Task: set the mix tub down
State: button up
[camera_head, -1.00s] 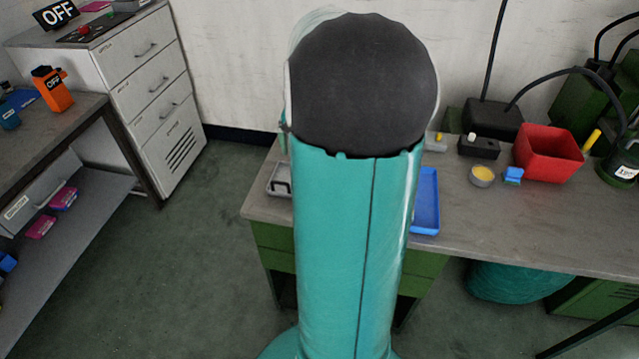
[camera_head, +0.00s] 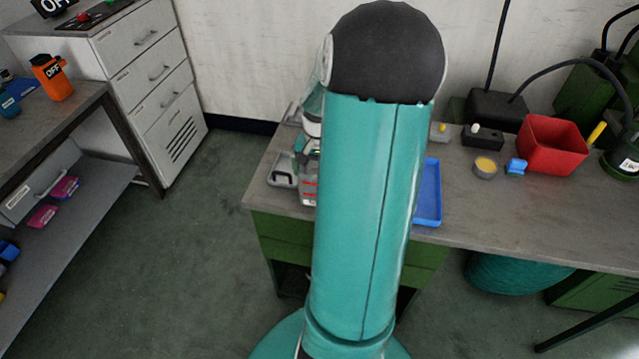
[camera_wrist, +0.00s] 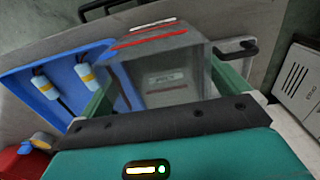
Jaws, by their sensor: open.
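A small round yellow-and-grey thing (camera_wrist: 42,141) in the wrist view's lower left may be the same tub.
A blue tray (camera_head: 428,195) lies right of my arm; the wrist view shows plugs with yellow bands in it. The red bin (camera_head: 551,145), a blue piece (camera_head: 516,166) and a black switch box (camera_head: 483,138) stand right. A grey handled piece (camera_head: 283,170) lies left.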

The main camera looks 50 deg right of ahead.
notch_tip(320, 180, down, 3)
jog(key=shift+r, duration=0.2)
jog(key=c, duration=1)
jog(key=shift+o, duration=0.2)
jog(key=shift+r, duration=0.1)
